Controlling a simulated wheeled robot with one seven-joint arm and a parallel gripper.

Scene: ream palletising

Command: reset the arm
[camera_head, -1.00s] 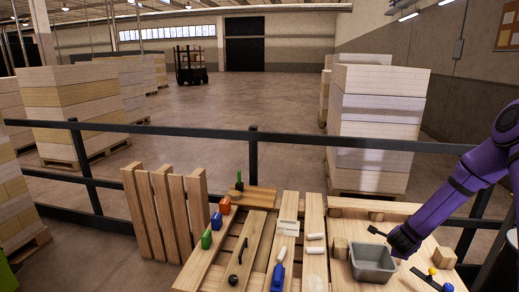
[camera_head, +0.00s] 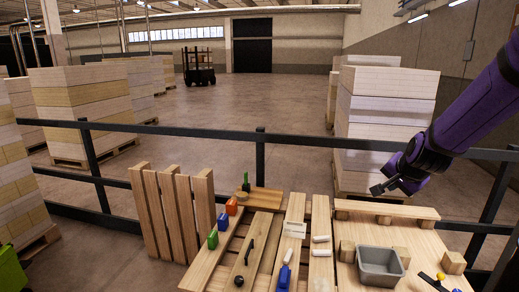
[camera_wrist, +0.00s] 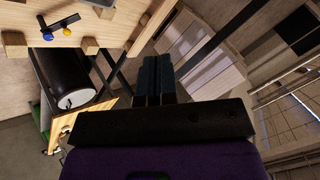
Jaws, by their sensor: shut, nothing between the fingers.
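My gripper (camera_head: 377,190) is at the end of my purple arm, at the right of the head view. It is raised above the back right of the pallet-wood table (camera_head: 345,275), clear of everything on it. In the wrist view, my gripper's two dark fingers (camera_wrist: 154,62) lie side by side, closed with nothing between them. A grey tray (camera_head: 380,281) stands on the table below my gripper and looks empty.
Wooden blocks (camera_head: 453,263) flank the tray. Small coloured items, such as a green block (camera_head: 212,240) and a blue-handled tool (camera_head: 284,277), lie on the slats. A black railing (camera_head: 260,165) runs behind the table. Paper stacks (camera_head: 385,115) stand beyond it.

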